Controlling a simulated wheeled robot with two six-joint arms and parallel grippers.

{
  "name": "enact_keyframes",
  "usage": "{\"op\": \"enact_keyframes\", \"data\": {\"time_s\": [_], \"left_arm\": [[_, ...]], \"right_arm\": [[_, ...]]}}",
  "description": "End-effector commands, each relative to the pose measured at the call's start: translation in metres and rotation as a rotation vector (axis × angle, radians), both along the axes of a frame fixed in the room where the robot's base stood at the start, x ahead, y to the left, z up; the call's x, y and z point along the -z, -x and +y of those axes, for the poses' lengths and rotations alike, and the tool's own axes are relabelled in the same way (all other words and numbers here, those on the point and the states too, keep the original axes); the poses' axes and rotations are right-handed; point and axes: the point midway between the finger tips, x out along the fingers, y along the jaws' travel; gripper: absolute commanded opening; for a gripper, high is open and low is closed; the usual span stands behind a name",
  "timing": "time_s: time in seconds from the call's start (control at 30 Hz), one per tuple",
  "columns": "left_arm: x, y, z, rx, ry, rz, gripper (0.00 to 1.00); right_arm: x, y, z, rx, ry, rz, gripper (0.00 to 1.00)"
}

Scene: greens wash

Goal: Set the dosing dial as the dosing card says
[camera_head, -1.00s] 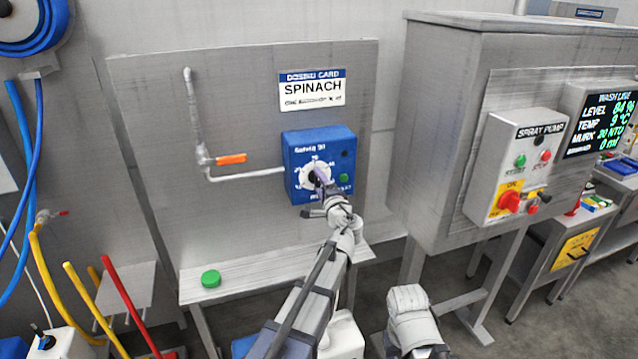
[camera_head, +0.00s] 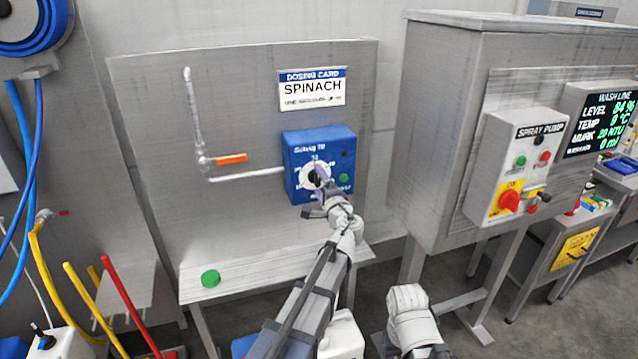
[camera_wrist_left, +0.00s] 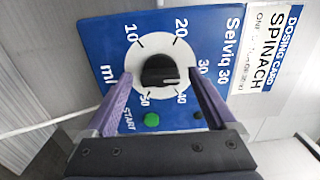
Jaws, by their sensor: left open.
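The dosing dial is a black knob (camera_wrist_left: 159,71) on a white disc, on a blue box (camera_head: 300,146) fixed to a steel panel. Around the disc are marks from 10 to 50; a pale mark on the knob sits on the side of 30 and 40. The dosing card (camera_head: 311,90) above reads SPINACH; its small lower line is unreadable. It also shows in the left wrist view (camera_wrist_left: 266,48). My left gripper (camera_head: 321,184) is at the dial, its purple fingers open on either side of the knob, with visible gaps.
A green START button (camera_wrist_left: 152,119) is beside the dial, near the left gripper's fingers. A pipe with an orange-handled valve (camera_head: 230,158) is to the left. A shelf with a green round object (camera_head: 210,279) is below. The spray pump box (camera_head: 516,165) stands at right.

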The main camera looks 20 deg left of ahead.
Motion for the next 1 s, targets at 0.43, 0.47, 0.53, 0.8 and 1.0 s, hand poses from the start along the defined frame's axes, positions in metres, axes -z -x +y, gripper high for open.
{"op": "enact_keyframes", "data": {"time_s": [0.43, 0.47, 0.53, 0.8, 1.0], "left_arm": [[0.000, 0.056, -0.037, 0.002, 0.000, 0.000, 0.90], [0.000, 0.057, -0.038, 0.002, 0.000, 0.000, 0.90], [0.000, 0.061, -0.040, 0.002, 0.000, 0.000, 0.90], [0.000, 0.062, -0.042, 0.000, 0.000, 0.000, 0.90], [0.006, 0.069, -0.040, -0.018, 0.037, 0.009, 0.90]], "right_arm": [[0.000, 0.000, 0.000, 0.000, 0.000, 0.000, 0.50], [0.000, 0.000, 0.000, 0.000, 0.000, 0.000, 0.50], [0.000, 0.000, 0.000, 0.000, 0.000, 0.000, 0.50], [0.000, 0.000, 0.000, 0.000, 0.000, 0.000, 0.50], [0.000, 0.000, 0.000, 0.000, 0.000, 0.000, 0.50]]}}
